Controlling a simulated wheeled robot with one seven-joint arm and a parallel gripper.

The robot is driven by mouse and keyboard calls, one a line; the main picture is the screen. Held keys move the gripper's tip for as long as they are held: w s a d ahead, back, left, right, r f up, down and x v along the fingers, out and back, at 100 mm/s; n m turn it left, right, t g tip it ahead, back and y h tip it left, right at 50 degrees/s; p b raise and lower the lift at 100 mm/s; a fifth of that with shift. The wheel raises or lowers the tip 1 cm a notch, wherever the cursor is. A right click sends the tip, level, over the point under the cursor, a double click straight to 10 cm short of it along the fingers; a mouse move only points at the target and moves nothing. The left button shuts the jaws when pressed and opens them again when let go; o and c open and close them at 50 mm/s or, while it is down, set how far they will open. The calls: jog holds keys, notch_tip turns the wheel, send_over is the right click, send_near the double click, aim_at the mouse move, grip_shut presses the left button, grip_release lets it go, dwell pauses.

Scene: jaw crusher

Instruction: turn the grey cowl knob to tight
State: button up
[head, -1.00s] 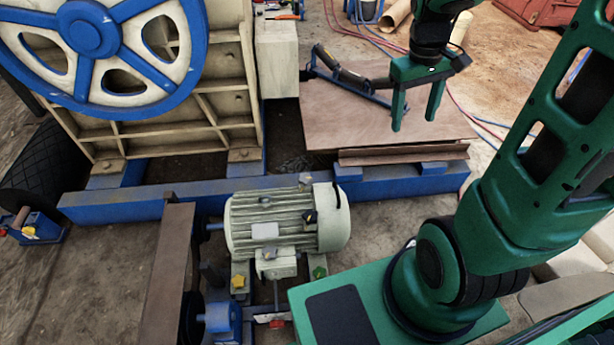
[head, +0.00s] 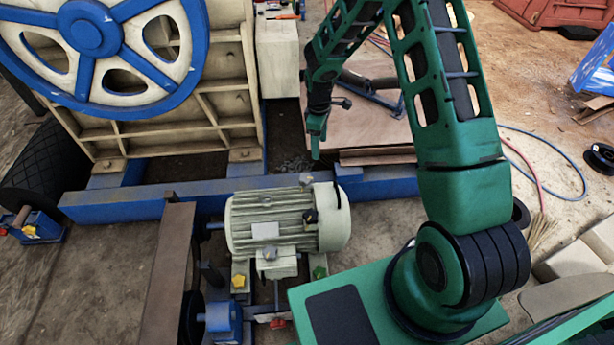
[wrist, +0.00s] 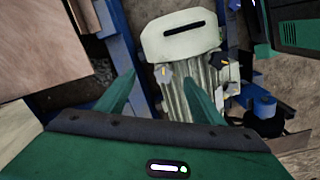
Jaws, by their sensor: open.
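The grey cowl knob (head: 306,179) is small and sits on the far side of the pale motor (head: 262,212), near its slotted right-end cowl. In the wrist view the grey knob (wrist: 163,74) has a yellow mark and appears between my two fingertips. A black knob (head: 309,216) is on the near side of the same motor end, and it also shows in the wrist view (wrist: 219,61). My gripper (head: 316,150) points down, open and empty, above and behind the motor. It looks apart from the knob. The knob's tight mark is not readable.
A yellow knob (head: 238,281), a green knob (head: 319,272) and a red knob (head: 277,322) are around the motor's base. A blue beam (head: 120,204) runs behind the motor. The blue-rimmed flywheel (head: 95,35) stands at the back left. A brown plate (head: 375,130) lies behind the beam.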

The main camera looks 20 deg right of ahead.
jog(key=n, duration=0.2)
send_near(306, 178)
jog(key=shift+y, duration=0.3)
jog(key=f, duration=0.8)
jog(key=shift+d+f, duration=0.2)
jog(key=shift+d, duration=0.05)
